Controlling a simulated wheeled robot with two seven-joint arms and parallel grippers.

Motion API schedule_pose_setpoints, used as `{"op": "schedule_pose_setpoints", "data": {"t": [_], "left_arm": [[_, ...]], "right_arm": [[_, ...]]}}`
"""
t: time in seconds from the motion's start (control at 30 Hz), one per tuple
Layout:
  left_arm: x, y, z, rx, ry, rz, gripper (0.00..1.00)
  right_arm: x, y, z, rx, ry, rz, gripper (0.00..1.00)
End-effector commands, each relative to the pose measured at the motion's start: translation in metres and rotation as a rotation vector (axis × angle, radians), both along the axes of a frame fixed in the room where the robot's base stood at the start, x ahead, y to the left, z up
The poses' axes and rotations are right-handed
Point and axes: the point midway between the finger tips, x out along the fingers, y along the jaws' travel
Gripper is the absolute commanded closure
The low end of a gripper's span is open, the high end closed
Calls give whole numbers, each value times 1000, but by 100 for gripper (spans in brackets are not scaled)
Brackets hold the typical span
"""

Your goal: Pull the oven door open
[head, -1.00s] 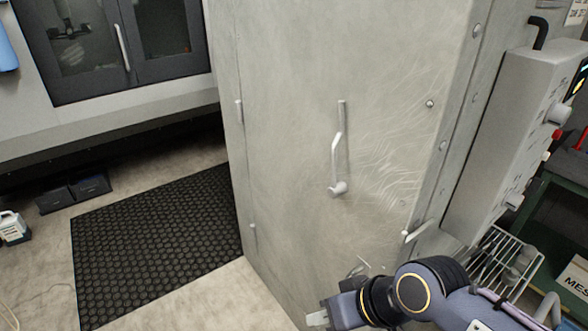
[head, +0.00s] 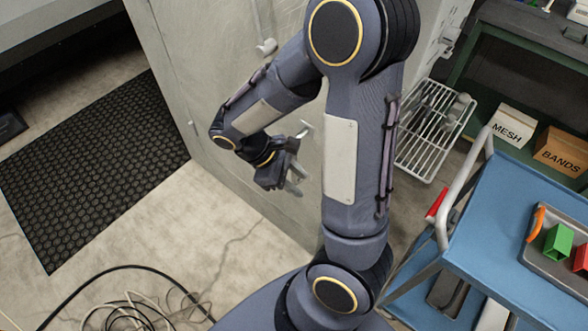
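The oven door is the tall pale grey panel (head: 215,75) at the top centre; it looks shut. The lower end of its handle (head: 267,47) shows just left of my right arm; the rest of the handle is out of the picture. My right gripper (head: 297,180) hangs in front of the lower part of the door, below and slightly right of the handle end, clear of it. Its fingers look parted with nothing between them. A small light metal piece shows just above the gripper; I cannot tell what it belongs to. My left gripper is out of view.
A blue cart (head: 500,225) with a tray of coloured blocks stands at the right. A wire rack (head: 430,130) and boxes marked MESH (head: 510,130) and BANDS (head: 562,155) are behind it. A black mat (head: 95,170) and loose cables (head: 140,310) lie on the floor at left.

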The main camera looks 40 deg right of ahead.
Motion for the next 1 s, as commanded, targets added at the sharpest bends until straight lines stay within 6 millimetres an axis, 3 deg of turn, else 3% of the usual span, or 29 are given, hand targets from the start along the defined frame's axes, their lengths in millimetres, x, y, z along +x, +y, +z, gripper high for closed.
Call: {"op": "schedule_pose_setpoints", "data": {"t": [0.03, 0.2, 0.5, 0.73, 1.0], "left_arm": [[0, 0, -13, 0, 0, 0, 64], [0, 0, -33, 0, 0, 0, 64], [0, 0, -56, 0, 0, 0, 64], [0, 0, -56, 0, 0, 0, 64], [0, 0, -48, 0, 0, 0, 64]], "right_arm": [[8, -5, -22, -74, 75, 76, 66], [42, -21, -65, -343, 292, 334, 66], [99, -18, -120, -739, 530, 708, 66], [110, -19, -128, -821, 569, 781, 66], [106, -61, -127, -818, 571, 778, 66]]}}
